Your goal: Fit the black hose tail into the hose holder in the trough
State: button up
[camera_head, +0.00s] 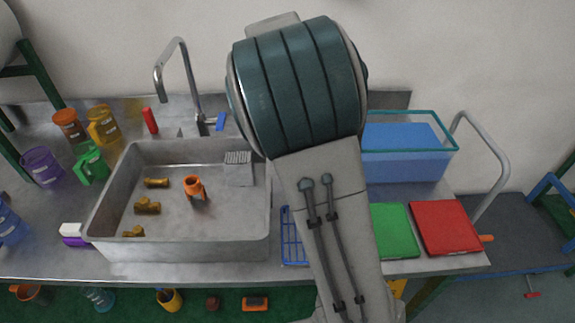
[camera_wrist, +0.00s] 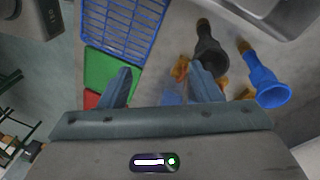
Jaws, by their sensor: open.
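The black hose tail (camera_wrist: 209,52) lies on the metal counter in the wrist view, dark and flared, with a brass-coloured end. My gripper (camera_wrist: 161,68) is open, with nothing visible held between its fingers. The black hose tail shows just beyond the right fingertip; I cannot tell whether they touch. In the head view my arm hides the gripper and the hose tail. The grey trough (camera_head: 183,247) stands at left on the counter. An orange upright holder-like piece (camera_head: 194,188) stands in it; I cannot tell for certain that it is the hose holder.
A blue hose tail (camera_wrist: 266,82) lies right of the black one. Brass fittings (camera_head: 147,206) lie in the trough. A blue rack (camera_wrist: 123,30), green board (camera_head: 395,230) and red board (camera_head: 446,226) lie nearby. A blue bin (camera_head: 405,165) stands behind; a tap (camera_head: 190,85) overhangs the trough.

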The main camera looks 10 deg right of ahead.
jog(key=w+a+r+m+h, duration=0.2)
jog(key=w+a+m+h, duration=0.25)
jog(key=w+a, duration=0.25)
jog(key=shift+m, duration=0.45)
jog(key=shift+x, duration=6.95)
jog(key=shift+w, duration=0.2)
jog(key=c, duration=1.2)
